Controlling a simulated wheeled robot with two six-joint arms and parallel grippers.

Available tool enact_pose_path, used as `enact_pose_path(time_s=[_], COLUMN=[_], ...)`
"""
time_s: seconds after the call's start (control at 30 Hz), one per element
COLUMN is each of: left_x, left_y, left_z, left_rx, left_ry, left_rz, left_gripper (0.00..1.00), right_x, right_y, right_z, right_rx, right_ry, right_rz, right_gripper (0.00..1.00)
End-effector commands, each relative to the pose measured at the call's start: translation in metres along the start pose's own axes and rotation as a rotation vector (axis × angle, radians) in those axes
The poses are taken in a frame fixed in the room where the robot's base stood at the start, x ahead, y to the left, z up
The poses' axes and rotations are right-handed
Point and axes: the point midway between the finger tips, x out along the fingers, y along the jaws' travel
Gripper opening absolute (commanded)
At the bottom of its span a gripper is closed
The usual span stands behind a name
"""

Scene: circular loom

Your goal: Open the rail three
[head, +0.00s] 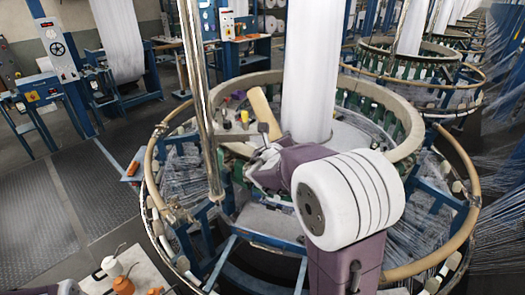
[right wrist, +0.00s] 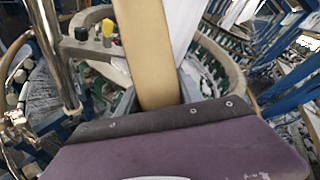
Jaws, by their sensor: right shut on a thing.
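The circular loom fills the middle of the head view, with a tan outer rail (head: 430,262) around it and a wide beige inner ring (head: 405,112). My right gripper (head: 264,136) is over the loom's near left part, left of the white fabric column. It is shut on a tan rail piece (head: 262,108), which rises tilted from the jaws. In the right wrist view the same tan piece (right wrist: 146,50) runs upward from my wrist; the fingertips are mostly hidden there. I cannot tell which rail is number three. My left gripper is not in view.
A shiny metal post (head: 200,100) stands close left of my right gripper. The white fabric column (head: 311,70) stands just right of it. Several yellow, purple and black parts lie inside the ring. A white tray (head: 128,272) with bottles is at bottom left. Dark floor (head: 75,205) is clear.

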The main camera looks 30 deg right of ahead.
Motion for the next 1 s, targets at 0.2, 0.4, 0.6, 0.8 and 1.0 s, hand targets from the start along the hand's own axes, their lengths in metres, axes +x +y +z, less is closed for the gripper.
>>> enact_pose_path(time_s=[0.2, 0.4, 0.6, 0.8, 1.0], left_x=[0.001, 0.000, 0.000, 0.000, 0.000], left_y=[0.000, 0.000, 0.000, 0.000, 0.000], left_z=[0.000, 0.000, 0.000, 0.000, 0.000], left_rx=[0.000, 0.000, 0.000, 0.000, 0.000], left_ry=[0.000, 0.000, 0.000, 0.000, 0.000], left_rz=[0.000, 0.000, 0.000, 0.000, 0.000], left_gripper=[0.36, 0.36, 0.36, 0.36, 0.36], right_x=[0.001, 0.001, 0.001, 0.001, 0.001], right_y=[-0.015, -0.017, -0.017, -0.017, -0.017], right_z=[-0.002, -0.002, -0.002, -0.002, -0.001], right_rx=[0.026, 0.029, 0.029, 0.029, 0.028], right_ry=[0.005, 0.006, 0.006, 0.004, 0.003], right_rz=[0.012, 0.014, 0.014, 0.014, 0.013], right_gripper=[0.00, 0.00, 0.00, 0.65, 0.65])
